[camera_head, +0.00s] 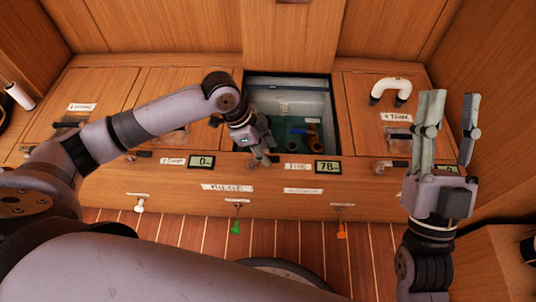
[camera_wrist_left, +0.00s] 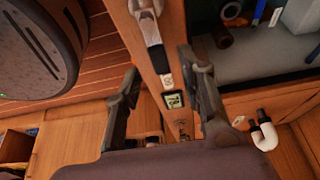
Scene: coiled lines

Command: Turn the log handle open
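The log handle is a metal lever with a dark grip (camera_wrist_left: 155,58) on the wooden console front. In the left wrist view it lies between my left fingertips, in line with a small label and display. In the head view it is mostly hidden behind my left gripper (camera_head: 262,155), left of the label reading LOG (camera_head: 297,166). My left gripper also shows in the wrist view (camera_wrist_left: 160,65); its fingers are apart, one on each side of the lever, and I see no clear contact. My right gripper (camera_head: 450,118) is open, empty and raised at the right.
A display (camera_head: 327,167) reads about 78; another display (camera_head: 201,162) is further left. An open hatch (camera_head: 322,140) with pipe fittings inside lies behind the console edge. A white bent pipe (camera_head: 391,88) sits on the right panel. Green (camera_head: 235,227) and orange (camera_head: 341,231) tags hang below.

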